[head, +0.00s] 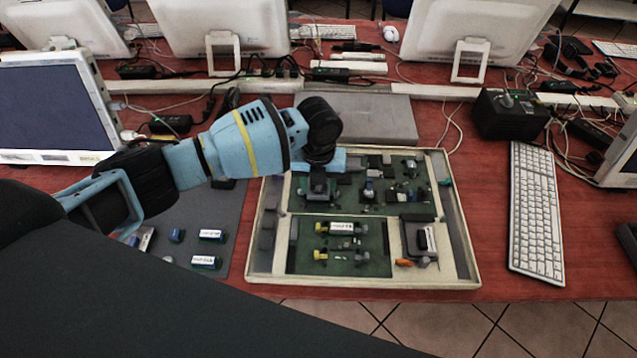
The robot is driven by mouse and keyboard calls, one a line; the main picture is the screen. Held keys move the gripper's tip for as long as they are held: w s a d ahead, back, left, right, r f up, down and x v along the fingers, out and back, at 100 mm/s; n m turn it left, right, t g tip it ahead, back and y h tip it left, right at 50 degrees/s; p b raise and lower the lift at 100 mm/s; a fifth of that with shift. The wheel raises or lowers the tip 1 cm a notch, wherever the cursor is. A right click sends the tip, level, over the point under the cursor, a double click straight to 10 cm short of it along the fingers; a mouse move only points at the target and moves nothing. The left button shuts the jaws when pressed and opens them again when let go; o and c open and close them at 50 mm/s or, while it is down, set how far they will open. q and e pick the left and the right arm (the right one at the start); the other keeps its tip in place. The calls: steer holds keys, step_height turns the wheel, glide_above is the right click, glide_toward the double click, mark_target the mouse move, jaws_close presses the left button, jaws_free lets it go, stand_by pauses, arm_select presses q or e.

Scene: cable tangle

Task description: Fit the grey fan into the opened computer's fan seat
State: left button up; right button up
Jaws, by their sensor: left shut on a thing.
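The opened computer (462,245) is a shallow beige case lying flat on the table, with green boards and several small parts inside. My left gripper (319,176) is over the back left part of the case, pointing down. It is shut on a dark grey block (318,187), which looks like the grey fan. The gripper hides much of it, and I cannot tell whether it touches the board below. The fan seat cannot be made out clearly. My right gripper is not in view.
A dark mat (205,222) with several small parts lies left of the case. A white keyboard (534,205) and a black box (508,115) stand to the right. A flat grey box (365,118) lies behind the case. Cables run along the back.

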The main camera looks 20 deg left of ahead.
arm_select(q)
steer(key=shift+s+f, duration=0.1)
steer(key=shift+f, duration=0.25)
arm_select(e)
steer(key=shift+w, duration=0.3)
